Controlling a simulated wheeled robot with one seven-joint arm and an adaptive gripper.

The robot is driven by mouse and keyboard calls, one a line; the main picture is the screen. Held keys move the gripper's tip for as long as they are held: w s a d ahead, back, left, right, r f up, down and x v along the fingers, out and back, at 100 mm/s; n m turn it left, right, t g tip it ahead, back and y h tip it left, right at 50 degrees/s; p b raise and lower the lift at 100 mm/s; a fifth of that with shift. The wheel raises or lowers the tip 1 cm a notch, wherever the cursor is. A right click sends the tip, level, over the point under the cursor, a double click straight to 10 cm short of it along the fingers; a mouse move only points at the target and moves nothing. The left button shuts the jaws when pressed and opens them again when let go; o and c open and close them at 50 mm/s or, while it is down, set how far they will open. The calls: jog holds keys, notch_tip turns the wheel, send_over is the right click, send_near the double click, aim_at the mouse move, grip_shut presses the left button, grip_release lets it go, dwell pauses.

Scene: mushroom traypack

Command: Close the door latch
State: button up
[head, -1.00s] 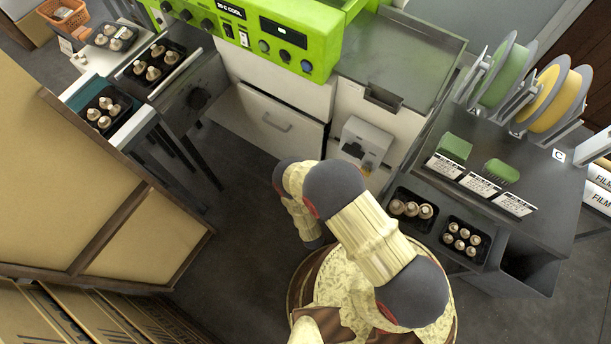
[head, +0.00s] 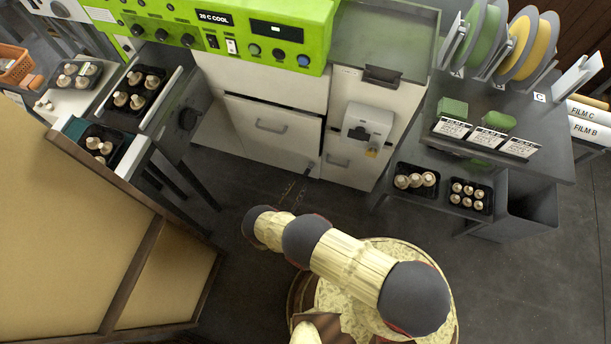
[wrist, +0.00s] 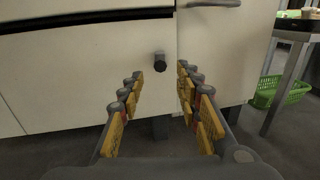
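The door latch appears to be a short dark knob (wrist: 160,63) on the lower right of a white cabinet front in the wrist view. A small dark piece (head: 311,165) shows at the matching corner in the head view. The white door (head: 272,132) has a bar handle, and a dark gap runs along its top edge. My gripper (wrist: 160,88) is open and empty, its yellow-padded fingers pointing at the cabinet. The latch lies ahead, between the finger lines and apart from them. In the head view my arm hides most of the gripper.
A white box-like unit (head: 368,131) is fixed on the right cabinet front. A dark bench (head: 545,165) with mushroom trays is at right. A green basket (wrist: 282,92) sits on the floor in the wrist view. Open floor lies between my base and the cabinet.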

aim_at(305, 175)
jog(key=shift+b+x, duration=0.75)
jog(key=shift+x, duration=3.1)
jog(key=c, duration=0.3)
grip_shut()
